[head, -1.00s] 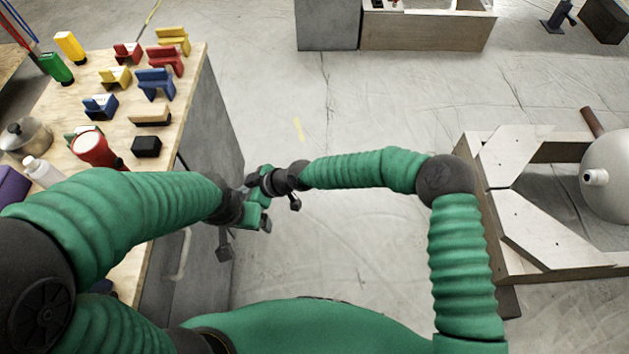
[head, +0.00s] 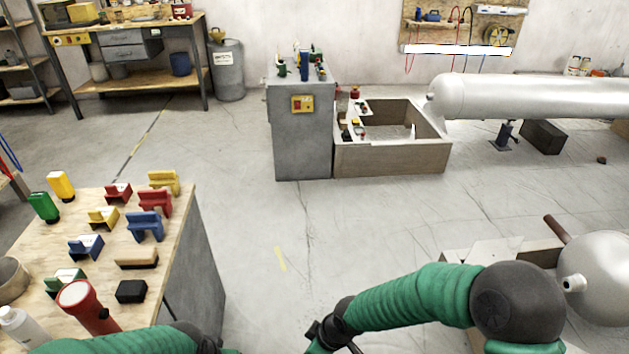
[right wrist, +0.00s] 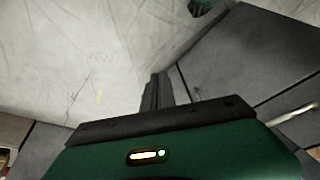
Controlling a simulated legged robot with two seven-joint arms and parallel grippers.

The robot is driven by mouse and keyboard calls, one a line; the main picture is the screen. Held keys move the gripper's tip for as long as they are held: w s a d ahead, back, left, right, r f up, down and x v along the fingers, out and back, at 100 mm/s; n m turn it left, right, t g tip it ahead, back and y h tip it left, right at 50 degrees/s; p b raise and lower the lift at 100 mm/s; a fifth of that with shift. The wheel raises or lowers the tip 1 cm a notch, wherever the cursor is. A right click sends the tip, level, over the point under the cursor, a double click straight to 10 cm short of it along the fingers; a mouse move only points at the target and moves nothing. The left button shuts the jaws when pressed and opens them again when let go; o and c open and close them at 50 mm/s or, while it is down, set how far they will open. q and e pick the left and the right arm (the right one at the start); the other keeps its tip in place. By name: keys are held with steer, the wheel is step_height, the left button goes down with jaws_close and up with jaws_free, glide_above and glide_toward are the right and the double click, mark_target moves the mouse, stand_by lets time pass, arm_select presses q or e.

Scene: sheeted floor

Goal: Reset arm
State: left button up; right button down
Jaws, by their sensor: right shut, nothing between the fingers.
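My right arm comes in from the lower right of the head view, green-sleeved with a dark round elbow, and its dark wrist meets the bottom edge. In the right wrist view my right gripper (right wrist: 157,92) shows as two dark fingers pressed together, with nothing between them. Below them is the green gripper body with a lit indicator.
A wooden-topped bench (head: 185,235) at left holds coloured blocks, a red flashlight (head: 85,305) and a white bottle (head: 20,328). A wooden frame with a grey tank (head: 600,275) stands at right. A grey cabinet (head: 300,140) and wooden crate (head: 390,158) stand beyond. Floor between is clear.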

steer(key=s+d+r+m+h, duration=0.1)
steer(key=s+d+r+m, duration=0.25)
steer(key=d, duration=0.35)
steer(key=s+d+r+m+t+h, duration=0.15)
steer(key=d+m, duration=0.25)
steer(key=d, duration=0.4)
steer(key=s+d+r+m+h, duration=0.1)
steer(key=s+d+r+m, duration=0.25)
steer(key=d, duration=0.35)
arm_select(q)
steer(key=w+p+v, duration=0.2)
steer(key=p+v, duration=0.9)
steer(key=w+r+p+v, duration=0.1)
steer(key=w+p+v, duration=0.2)
steer(key=p+v, duration=0.9)
steer(key=shift+d, duration=0.35)
arm_select(e)
step_height(320, 180, up, 24)
steer(key=m, duration=0.1)
steer(key=shift+s+d+r, duration=0.15)
